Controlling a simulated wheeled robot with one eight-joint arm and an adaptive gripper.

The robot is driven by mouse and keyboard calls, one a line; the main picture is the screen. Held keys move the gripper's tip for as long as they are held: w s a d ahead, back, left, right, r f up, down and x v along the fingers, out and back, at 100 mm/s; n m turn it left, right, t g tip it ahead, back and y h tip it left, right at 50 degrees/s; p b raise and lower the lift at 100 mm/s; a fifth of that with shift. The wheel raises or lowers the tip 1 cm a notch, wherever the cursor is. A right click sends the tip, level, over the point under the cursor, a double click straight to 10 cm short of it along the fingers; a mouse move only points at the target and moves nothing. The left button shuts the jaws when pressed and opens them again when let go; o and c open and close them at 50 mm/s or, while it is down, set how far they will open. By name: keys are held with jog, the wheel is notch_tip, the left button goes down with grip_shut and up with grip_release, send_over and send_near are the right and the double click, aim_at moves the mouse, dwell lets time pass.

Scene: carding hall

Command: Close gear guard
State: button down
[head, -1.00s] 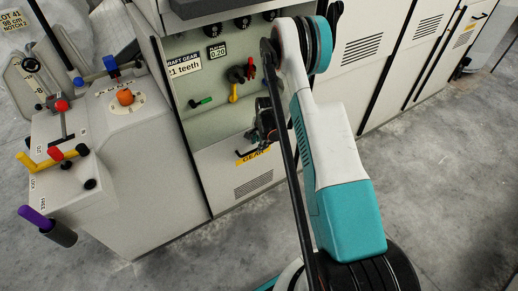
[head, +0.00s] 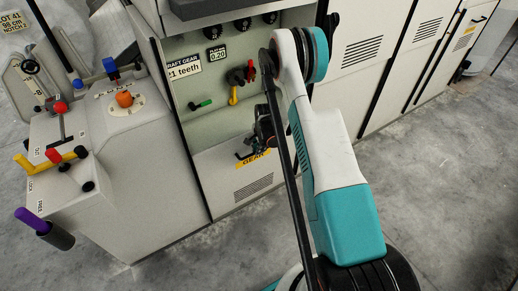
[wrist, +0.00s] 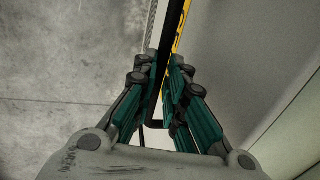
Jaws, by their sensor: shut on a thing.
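The gear guard (head: 225,180) is a cream panel with a vent grille and a yellow label reading "GEAR", low on the machine front. Above it the gear bay (head: 205,130) shows open. My gripper (head: 264,132) is at the guard's top edge, partly hidden behind my arm in the head view. In the wrist view my gripper (wrist: 160,80) has its fingers closed around the black handle (wrist: 157,108), beside the yellow label strip (wrist: 182,30).
Inside the bay are a green-handled lever (head: 202,104), a yellow lever (head: 233,97) and a red one. A control console (head: 140,150) with coloured levers stands left. Closed cabinet doors (head: 385,60) line the right. The concrete floor (head: 440,180) is clear at right.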

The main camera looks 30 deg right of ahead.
notch_tip(320, 180, up, 29)
jog(key=p, duration=1.1)
jog(key=shift+r, duration=0.2)
jog(key=c, duration=1.7)
grip_release()
jog(key=shift+o, duration=0.2)
jog(key=shift+f, duration=0.1)
